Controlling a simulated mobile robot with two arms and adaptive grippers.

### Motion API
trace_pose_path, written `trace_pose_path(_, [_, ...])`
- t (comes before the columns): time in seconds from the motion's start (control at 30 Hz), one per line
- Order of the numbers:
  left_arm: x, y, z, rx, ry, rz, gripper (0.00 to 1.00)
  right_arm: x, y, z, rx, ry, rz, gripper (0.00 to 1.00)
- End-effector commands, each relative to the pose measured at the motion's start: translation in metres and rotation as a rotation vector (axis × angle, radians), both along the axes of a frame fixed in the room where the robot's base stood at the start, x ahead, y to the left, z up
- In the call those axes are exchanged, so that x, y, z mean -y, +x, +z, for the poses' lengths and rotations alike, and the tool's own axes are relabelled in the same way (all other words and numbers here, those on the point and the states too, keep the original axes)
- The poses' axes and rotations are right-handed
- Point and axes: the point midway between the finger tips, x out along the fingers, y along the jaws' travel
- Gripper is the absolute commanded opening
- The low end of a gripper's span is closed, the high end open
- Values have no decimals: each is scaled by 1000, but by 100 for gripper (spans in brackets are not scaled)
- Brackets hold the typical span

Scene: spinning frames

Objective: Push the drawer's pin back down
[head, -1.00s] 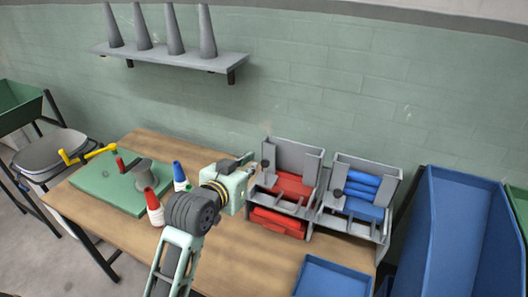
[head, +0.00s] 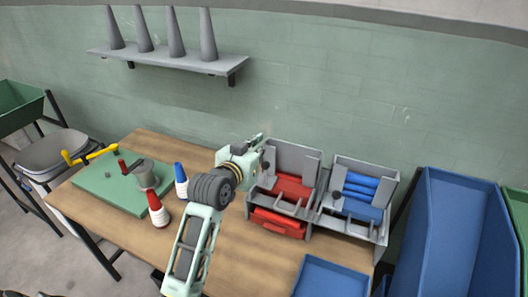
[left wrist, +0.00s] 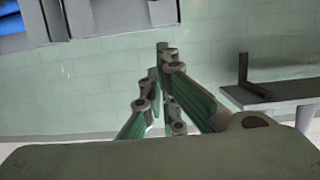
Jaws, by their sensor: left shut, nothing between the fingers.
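My left gripper (head: 257,139) is shut and empty, beside the upper left corner of the grey unit with red rolls (head: 292,188). Its closed fingers also show in the left wrist view (left wrist: 165,50), with the wall behind them. A dark round knob (head: 266,164), perhaps the pin, shows at that unit's left side, just below the gripper; I cannot tell how high it stands. The red drawer (head: 279,222) is low in the unit's front. A similar dark knob (head: 337,195) is on the neighbouring grey unit with blue rolls (head: 362,187). My right gripper is out of view.
A blue tray (head: 332,278) lies at the table's front right. A red-topped spool (head: 156,206) and a blue-topped spool (head: 181,180) stand left of my arm. A green board (head: 105,182) with a yellow crank lies farther left. A shelf (head: 165,60) with cones hangs behind.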

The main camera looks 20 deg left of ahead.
Motion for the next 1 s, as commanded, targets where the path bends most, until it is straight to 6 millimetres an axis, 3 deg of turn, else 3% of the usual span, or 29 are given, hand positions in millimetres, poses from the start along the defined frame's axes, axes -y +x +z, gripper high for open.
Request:
trace_pose_path(0.23, [2, 39, -8, -1, -2, 0, 0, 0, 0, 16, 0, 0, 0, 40])
trace_pose_path(0.33, [2, 36, -29, -6, -2, 0, 0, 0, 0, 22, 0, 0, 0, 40])
trace_pose_path(0.5, [2, 36, -44, -2, 0, -1, 0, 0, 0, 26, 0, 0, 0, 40])
trace_pose_path(1.0, [1, 36, -56, -1, 1, 0, 0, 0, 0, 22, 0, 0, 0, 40])
